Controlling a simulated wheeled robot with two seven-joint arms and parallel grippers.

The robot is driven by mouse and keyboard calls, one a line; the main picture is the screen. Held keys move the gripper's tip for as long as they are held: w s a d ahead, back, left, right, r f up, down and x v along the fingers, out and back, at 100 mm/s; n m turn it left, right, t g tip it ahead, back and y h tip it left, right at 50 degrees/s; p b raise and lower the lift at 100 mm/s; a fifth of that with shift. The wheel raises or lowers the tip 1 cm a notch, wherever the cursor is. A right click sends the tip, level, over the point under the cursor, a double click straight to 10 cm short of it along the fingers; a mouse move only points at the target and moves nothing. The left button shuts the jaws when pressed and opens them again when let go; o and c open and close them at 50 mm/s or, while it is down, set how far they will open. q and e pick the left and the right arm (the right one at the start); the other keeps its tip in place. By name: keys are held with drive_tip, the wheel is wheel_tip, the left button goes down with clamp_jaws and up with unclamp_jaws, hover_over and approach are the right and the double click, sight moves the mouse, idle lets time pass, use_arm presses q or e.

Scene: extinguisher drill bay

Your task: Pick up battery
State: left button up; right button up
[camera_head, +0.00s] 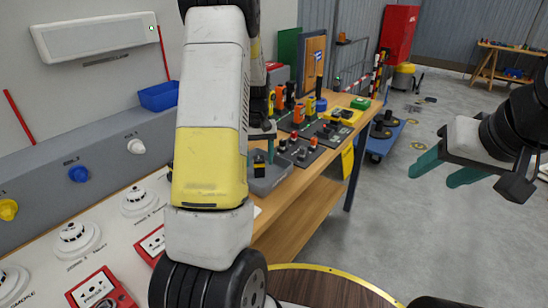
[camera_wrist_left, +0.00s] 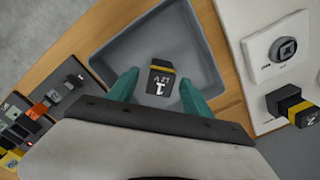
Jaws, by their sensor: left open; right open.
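A black battery (camera_wrist_left: 160,78) with a yellow band and a white "1" and "12V" lies in a grey tray (camera_wrist_left: 205,58). My left gripper (camera_wrist_left: 157,88) is open, with one teal finger on each side of the battery in the left wrist view. I cannot tell whether the fingers touch it. In the head view the battery (camera_head: 259,168) shows in the tray (camera_head: 281,176), and my left arm hides much of that gripper. A second battery (camera_wrist_left: 292,106), marked "2", is at the right in the wrist view. My right gripper (camera_head: 431,177) is open and empty above the floor.
The wooden workbench (camera_head: 298,212) holds dark boards with several small devices (camera_head: 298,150) beside the tray. A white socket plate (camera_wrist_left: 283,46) is right of the tray in the wrist view. A blue cart (camera_head: 384,140) stands beyond the bench. The floor at right is mostly clear.

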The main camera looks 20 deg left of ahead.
use_arm(q)
drive_tip(key=shift+f, duration=0.2)
clamp_jaws()
drive_tip(key=shift+r, duration=0.15)
